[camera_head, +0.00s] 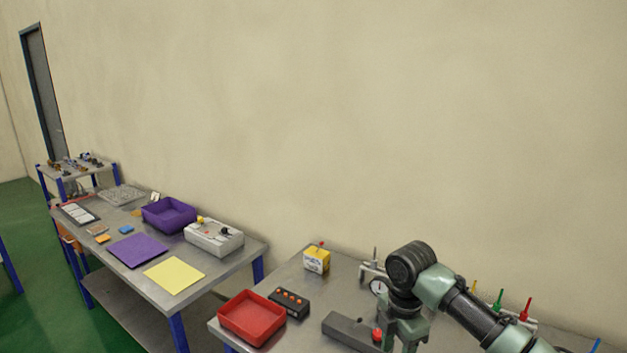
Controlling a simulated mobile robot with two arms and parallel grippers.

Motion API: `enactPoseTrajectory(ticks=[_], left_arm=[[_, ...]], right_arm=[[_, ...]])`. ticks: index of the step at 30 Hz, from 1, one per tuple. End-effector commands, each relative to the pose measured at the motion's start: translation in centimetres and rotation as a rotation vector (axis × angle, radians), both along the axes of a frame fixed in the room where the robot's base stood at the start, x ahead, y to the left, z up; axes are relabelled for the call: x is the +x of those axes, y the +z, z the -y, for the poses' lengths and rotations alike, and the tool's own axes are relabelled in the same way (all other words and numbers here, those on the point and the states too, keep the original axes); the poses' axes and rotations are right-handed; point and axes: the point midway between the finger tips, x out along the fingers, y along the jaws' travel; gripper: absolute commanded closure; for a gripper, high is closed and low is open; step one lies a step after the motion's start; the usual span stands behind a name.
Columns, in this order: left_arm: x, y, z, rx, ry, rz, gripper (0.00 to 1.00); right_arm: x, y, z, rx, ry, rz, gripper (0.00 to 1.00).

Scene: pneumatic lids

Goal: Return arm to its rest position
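One arm of mine comes in from the lower right, the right arm. Its dark round wrist joint stands over the near table (290,275), and green parts of its end, my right gripper (403,335), point down below it. The fingertips run to the bottom edge of the picture, and I cannot tell whether they are open or shut. The end appears beside a grey block (348,328) with a red knob (377,335); I cannot tell whether they touch. My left arm and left gripper are not in view.
On the near table are a red tray (251,338), a black box with orange buttons (289,303), a yellow box (316,260), a gauge (378,287) and coloured valves (499,299) behind my arm. A second table (222,268) at left holds a purple bin (168,226) and a grey device (213,246).

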Motion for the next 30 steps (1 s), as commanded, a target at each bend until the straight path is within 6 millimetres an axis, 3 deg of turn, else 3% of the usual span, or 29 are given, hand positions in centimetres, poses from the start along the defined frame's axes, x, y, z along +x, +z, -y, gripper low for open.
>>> enactPoseTrajectory(ticks=[6,17,23,27,30], left_arm=[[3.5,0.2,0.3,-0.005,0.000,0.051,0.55],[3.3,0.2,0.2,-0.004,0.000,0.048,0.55],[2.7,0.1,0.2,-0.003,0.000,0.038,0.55],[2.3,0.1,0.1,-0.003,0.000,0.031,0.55],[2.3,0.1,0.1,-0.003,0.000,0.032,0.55]], right_arm=[[-1.3,-1.9,-1.3,0.017,-0.025,0.002,0.51],[-5.5,-6.5,-5.0,0.083,-0.140,0.014,0.51],[-9.8,-9.8,-7.7,0.162,-0.296,0.026,0.51],[-14.4,-11.9,-9.1,0.246,-0.517,0.035,0.51],[-17.8,-12.9,-8.9,0.300,-0.732,0.044,0.51]])
